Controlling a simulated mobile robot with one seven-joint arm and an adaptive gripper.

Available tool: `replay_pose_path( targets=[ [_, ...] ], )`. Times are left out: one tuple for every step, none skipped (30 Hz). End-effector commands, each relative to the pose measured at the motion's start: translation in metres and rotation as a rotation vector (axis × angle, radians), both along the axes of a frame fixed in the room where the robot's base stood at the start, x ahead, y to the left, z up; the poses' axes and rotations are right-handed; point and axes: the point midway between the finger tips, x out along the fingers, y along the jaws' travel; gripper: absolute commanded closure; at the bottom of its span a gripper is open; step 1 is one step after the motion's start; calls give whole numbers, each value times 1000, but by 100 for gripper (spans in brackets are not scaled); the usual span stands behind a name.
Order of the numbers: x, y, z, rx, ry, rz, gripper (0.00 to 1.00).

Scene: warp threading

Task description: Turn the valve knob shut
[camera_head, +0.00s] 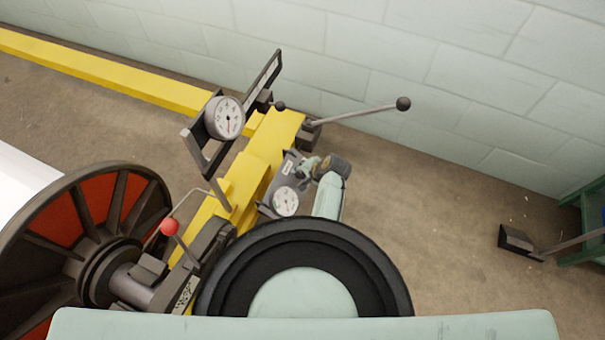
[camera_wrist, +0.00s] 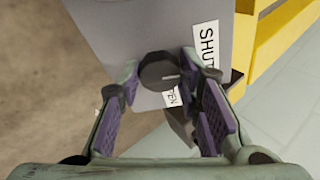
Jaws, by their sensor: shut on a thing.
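The valve knob (camera_wrist: 158,71) is a dark round knob on a grey panel (camera_wrist: 140,28). A pale mark on the knob points right, between the SHUT label (camera_wrist: 206,45) at upper right and a partly hidden label ending in "EN" (camera_wrist: 171,97) below. My gripper (camera_wrist: 160,72) has its purple-padded fingers on either side of the knob, closed on it. In the head view my gripper (camera_head: 307,167) is at the grey panel beside a gauge (camera_head: 286,201); the knob itself is hidden there.
The panel sits by a yellow beam (camera_head: 262,155). A large spoked reel (camera_head: 85,235) is at left. Open floor lies to the right.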

Motion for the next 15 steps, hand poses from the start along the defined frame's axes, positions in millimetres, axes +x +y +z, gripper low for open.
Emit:
replay_pose_path(
  targets=[
    [0, 0, -1, -3, -9, 15, 96],
    [-1, 0, -1, -5, -16, 25, 96],
    [-1, 0, -1, -8, -22, 35, 96],
    [-1, 0, -1, -11, -27, 43, 96],
    [-1, 0, -1, -12, -31, 49, 96],
    [-1, 0, -1, -14, -36, 56, 96],
    [-1, 0, -1, -15, -39, 61, 96],
    [-1, 0, -1, -17, -42, 66, 96],
    [-1, 0, -1, -19, -44, 70, 96],
    [-1, 0, -1, -19, -45, 72, 96],
    [-1, 0, -1, -20, -47, 74, 96],
    [-1, 0, -1, -20, -48, 76, 96],
    [-1, 0, -1, -20, -48, 77, 96],
    [-1, 0, -1, -21, -49, 78, 96],
    [-1, 0, -1, -21, -49, 78, 96]
  ],
)
